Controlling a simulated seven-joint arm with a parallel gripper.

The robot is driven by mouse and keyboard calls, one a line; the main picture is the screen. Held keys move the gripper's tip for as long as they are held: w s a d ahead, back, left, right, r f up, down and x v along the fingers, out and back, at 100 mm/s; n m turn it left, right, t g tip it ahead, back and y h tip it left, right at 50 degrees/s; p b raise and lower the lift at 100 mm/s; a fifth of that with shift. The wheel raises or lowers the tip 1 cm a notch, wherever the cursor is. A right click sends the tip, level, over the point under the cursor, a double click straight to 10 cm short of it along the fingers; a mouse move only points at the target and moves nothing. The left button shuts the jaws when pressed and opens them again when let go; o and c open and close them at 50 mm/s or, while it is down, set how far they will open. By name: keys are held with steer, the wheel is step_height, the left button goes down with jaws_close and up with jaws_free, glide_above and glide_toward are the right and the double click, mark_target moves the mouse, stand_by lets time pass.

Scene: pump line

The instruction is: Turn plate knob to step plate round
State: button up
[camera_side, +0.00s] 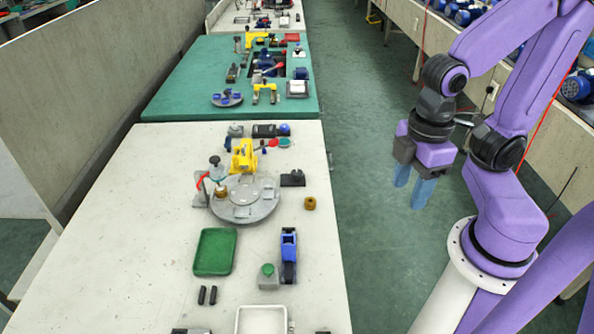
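A round grey plate (262,208) lies flat on the white bench, with a paler disc at its middle and a small brass-coloured piece at its left side. A dark round knob (214,160) stands on a post at the plate's upper left, beside a red lever (201,181). I cannot tell for sure whether this is the plate knob. A yellow fixture (244,156) stands at the plate's far edge. My gripper (410,194) is over the aisle right of the bench, well apart from the plate. Its two blue fingers point down, spread and empty.
Near the plate are a green tray (214,252), a grey box with a green button (267,276), a blue device (288,256), a brass ring (310,203) and a black block (293,179). A white tray (238,324) lies at the front. The bench's left side is clear.

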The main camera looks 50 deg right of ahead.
steer(key=shift+o, duration=0.3)
steer(key=w+a+m+g, duration=0.1)
steer(key=w+a+m, duration=0.1)
steer(key=w+m, duration=0.6)
steer(key=shift+w+a+r, duration=0.2)
steer(key=shift+w+r, duration=0.05)
steer(key=shift+w, duration=0.5)
steer(key=m+t+y, duration=0.1)
steer(key=m+y, duration=0.3)
steer(key=m, duration=1.8)
glide_above(297, 172)
steer(key=d, duration=0.7)
step_height(297, 172, down, 7)
steer(key=x, duration=1.7)
steer(key=c, duration=1)
